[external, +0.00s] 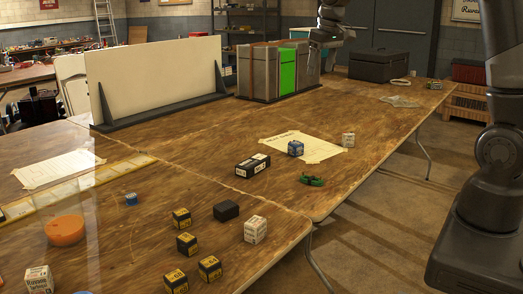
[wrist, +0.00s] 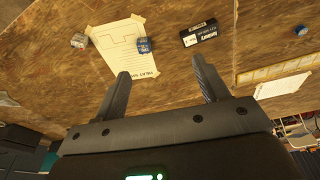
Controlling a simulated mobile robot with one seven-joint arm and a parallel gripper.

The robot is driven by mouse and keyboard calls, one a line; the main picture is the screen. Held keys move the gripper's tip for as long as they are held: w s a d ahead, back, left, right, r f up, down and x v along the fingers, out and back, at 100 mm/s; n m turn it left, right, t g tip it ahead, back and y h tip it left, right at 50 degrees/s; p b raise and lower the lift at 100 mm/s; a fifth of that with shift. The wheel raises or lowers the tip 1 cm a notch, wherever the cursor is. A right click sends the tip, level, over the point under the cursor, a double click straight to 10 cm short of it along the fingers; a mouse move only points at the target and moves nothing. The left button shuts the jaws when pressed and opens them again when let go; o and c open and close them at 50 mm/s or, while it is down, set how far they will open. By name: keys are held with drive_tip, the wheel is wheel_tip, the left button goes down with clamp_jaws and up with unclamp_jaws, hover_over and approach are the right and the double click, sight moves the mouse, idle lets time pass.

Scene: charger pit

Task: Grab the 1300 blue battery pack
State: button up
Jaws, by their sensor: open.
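A small blue cube-shaped pack (external: 296,149) sits on a paper sheet (external: 318,152) in the middle of the table. The wrist view also shows the blue pack (wrist: 143,45), beyond and between my fingertips. Its printing is too small to read. A smaller blue item (external: 131,199) lies nearer the camera, at left. My gripper (wrist: 163,72) is open and empty, with both fingers apart. In the external view my gripper (external: 326,45) is high at the back, by the box with the green panel, well away from the blue pack.
A black box with a white label (external: 253,165) lies left of the blue pack, a white cube (external: 348,140) right of it and a green item (external: 312,181) in front. Several yellow-black packs stand near the front. A white upright board (external: 155,80) stands at back left.

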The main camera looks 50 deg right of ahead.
drive_tip(key=w+d+f+g, duration=0.1)
drive_tip(key=w+d+f, duration=0.5)
drive_tip(key=w+f, duration=0.3)
drive_tip(key=m+g, duration=0.1)
drive_tip(key=m, duration=0.1)
hover_over(296, 143)
wheel_tip(296, 143, down, 12)
drive_tip(key=shift+w+d+f+y, duration=0.2)
drive_tip(key=shift+f+y, duration=0.1)
drive_tip(key=shift+f, duration=0.25)
wheel_tip(296, 143, down, 10)
drive_tip(key=shift+s+a, duration=0.1)
drive_tip(key=shift+s, duration=0.05)
drive_tip(key=shift+c, duration=0.5)
drive_tip(key=c, duration=1.1)
drive_tip(key=shift+r, duration=0.15)
